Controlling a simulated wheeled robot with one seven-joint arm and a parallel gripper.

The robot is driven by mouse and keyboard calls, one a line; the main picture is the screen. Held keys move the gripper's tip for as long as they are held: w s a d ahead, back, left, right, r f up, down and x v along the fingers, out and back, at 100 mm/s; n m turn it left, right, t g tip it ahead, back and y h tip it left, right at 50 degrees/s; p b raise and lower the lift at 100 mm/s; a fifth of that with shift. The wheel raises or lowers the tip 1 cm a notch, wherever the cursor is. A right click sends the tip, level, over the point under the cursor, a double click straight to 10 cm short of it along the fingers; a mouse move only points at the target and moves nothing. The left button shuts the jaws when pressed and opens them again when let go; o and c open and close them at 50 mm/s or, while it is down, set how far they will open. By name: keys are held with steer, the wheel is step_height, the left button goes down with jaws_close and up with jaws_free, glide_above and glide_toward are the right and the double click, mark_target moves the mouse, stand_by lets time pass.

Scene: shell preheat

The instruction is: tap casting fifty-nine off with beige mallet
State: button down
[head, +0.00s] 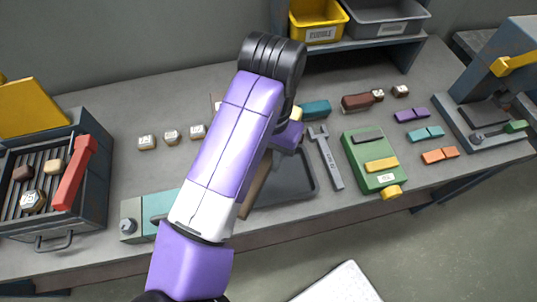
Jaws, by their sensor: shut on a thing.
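My purple arm crosses the middle of the head view and hides much of my gripper (288,137), which is over the bench near the dark tray. My gripper is shut on the beige mallet, whose long brownish handle (255,192) shows beside my arm above the tray. The jaws and the mallet's head are not clearly visible. A labelled pale casting (32,201) lies on the grate of the open box at the left, apart from my gripper; its number is too small to read surely. A brown piece (23,172) and a tan piece (53,167) lie there too.
A red bar (75,173) slants over the box's right side (95,190). Small labelled pieces (171,137) stand mid-bench. A teal device (160,208), a grey tray (308,185), a wrench (326,160) and a green box (364,150) line the front. Yellow (317,22) and grey bins are shelved behind.

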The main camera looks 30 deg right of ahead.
step_height(320, 180, down, 7)
steer(key=b, duration=0.4)
step_height(320, 180, up, 12)
steer(key=p, duration=1)
steer(key=shift+r, duration=0.15)
